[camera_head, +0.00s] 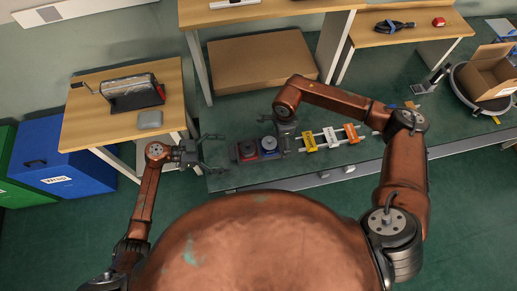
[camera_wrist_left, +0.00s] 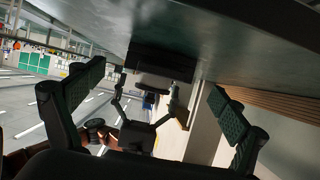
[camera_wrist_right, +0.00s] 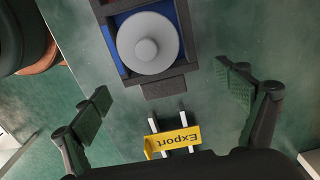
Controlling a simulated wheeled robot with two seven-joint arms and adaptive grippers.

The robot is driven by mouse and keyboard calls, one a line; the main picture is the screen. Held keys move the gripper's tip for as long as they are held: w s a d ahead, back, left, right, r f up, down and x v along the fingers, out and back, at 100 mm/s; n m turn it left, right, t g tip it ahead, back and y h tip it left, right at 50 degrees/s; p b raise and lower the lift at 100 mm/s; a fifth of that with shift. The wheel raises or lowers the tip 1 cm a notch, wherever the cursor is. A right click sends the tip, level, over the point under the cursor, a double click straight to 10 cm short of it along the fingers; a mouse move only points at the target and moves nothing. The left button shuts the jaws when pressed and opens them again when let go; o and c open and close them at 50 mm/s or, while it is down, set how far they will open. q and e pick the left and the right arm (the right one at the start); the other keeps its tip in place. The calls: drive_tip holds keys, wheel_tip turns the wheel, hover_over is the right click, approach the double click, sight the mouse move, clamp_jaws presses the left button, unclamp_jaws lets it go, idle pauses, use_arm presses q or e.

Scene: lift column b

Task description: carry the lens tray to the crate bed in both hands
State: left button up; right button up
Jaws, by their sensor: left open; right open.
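The lens tray (camera_head: 237,154) is a dark tray with a red and a blue compartment, each with a round piece, on the green bench. In the right wrist view its dark wall (camera_wrist_right: 112,52) frames the blue compartment with a grey knobbed disc (camera_wrist_right: 147,43); a dark tab faces my gripper. My left gripper (camera_head: 215,152) is open and empty, left of the tray's left end. The tray's dark end (camera_wrist_left: 163,62) lies ahead between its fingers. My right gripper (camera_head: 284,140) is open at the tray's right end, fingers apart, touching nothing visible. I cannot tell which thing is the crate bed.
Two pale rails right of the tray carry yellow (camera_head: 309,142), white (camera_head: 331,138) and orange (camera_head: 351,133) labels; the yellow one reads "Export" (camera_wrist_right: 178,139). A cardboard box (camera_head: 487,76) stands at the far right. A wooden side table (camera_head: 92,122) stands left, beyond a floor gap.

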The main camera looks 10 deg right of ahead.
use_arm(q)
drive_tip(key=shift+x, duration=1.4)
use_arm(e)
drive_tip(key=shift+f, duration=1.45)
use_arm(q)
drive_tip(key=c, duration=1.2)
use_arm(e)
drive_tip(key=c, duration=1.2)
